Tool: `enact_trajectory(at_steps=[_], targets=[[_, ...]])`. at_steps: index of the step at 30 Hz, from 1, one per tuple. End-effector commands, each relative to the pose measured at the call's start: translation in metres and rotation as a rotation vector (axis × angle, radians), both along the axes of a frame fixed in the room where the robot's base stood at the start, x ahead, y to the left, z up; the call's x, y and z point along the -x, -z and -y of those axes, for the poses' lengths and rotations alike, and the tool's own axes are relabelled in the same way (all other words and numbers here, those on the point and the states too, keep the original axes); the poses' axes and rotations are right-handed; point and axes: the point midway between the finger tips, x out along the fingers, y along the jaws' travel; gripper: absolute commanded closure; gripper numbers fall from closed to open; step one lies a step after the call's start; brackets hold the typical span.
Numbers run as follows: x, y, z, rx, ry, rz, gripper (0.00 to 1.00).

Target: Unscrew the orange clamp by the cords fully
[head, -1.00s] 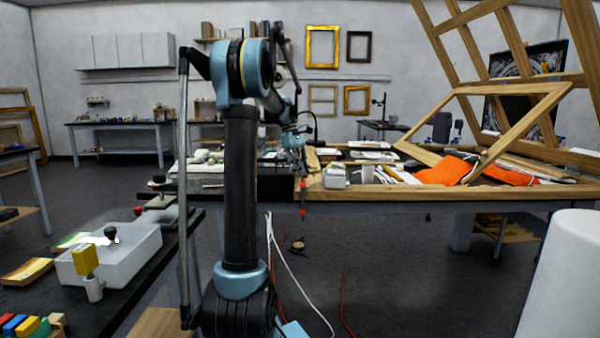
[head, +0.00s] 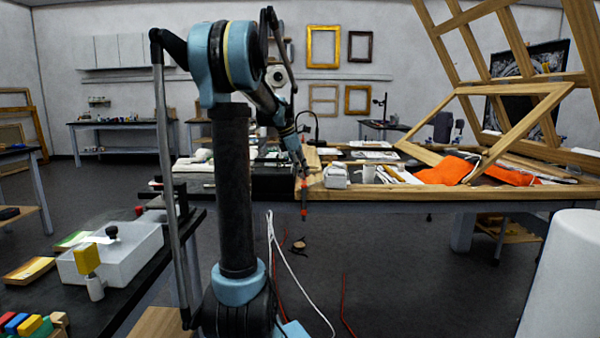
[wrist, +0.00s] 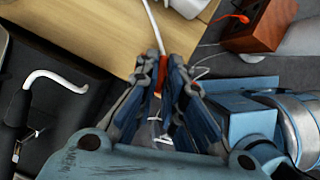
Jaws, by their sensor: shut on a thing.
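The orange clamp (head: 304,194) hangs at the near edge of the wooden worktable (head: 400,192), at its left end, above the cords. In the wrist view a small orange part of it (wrist: 159,78) shows between my fingers. My gripper (wrist: 163,68) is shut on that orange part, close to the table edge. The fingers hide most of the clamp in the wrist view, so its thread and jaw cannot be made out. In the head view my gripper is small at the clamp's upper part.
White cords (head: 285,262) and a red cord (head: 346,305) run down to the floor. A wooden box (wrist: 258,25) with an orange plug lies at the wrist view's upper right. Orange cloth (head: 445,170) and a leaning wooden frame (head: 520,125) occupy the table's right.

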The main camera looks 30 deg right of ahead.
Motion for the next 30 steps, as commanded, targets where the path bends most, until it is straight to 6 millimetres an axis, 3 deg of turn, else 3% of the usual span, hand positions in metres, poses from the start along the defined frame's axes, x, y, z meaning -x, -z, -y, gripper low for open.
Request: enact_trajectory(at_steps=[18, 30], targets=[[0.0021, -0.0011, 0.0025, 0.004, -0.571, 0.004, 1.0], [0.0019, -0.0012, 0.0023, 0.005, -0.819, 0.005, 1.0]])
